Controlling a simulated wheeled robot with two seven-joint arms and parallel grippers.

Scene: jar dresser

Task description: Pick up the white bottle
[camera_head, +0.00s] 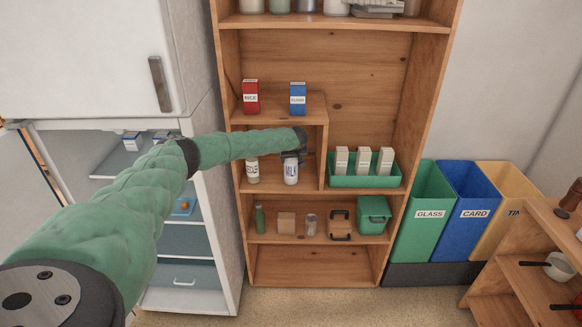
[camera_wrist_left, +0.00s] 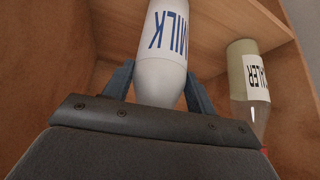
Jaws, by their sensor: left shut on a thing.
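The white bottle (camera_head: 291,174), marked MILK, stands in the small lower cubby of the wooden shelf unit. It looks upright in the head view. My left gripper (camera_head: 294,156) reaches in from the left and is shut on the white bottle near its top. In the left wrist view the bottle (camera_wrist_left: 162,60) sits between the two fingers of my left gripper (camera_wrist_left: 158,88). Whether the bottle's base touches the shelf is hard to tell. My right gripper is not in view.
A second, pale bottle (camera_head: 252,172) stands just left in the same cubby; it shows in the wrist view (camera_wrist_left: 248,85). A red carton (camera_head: 250,98) and a blue carton (camera_head: 297,99) stand above. A green tray (camera_head: 366,182) with white cartons is right, past the cubby wall.

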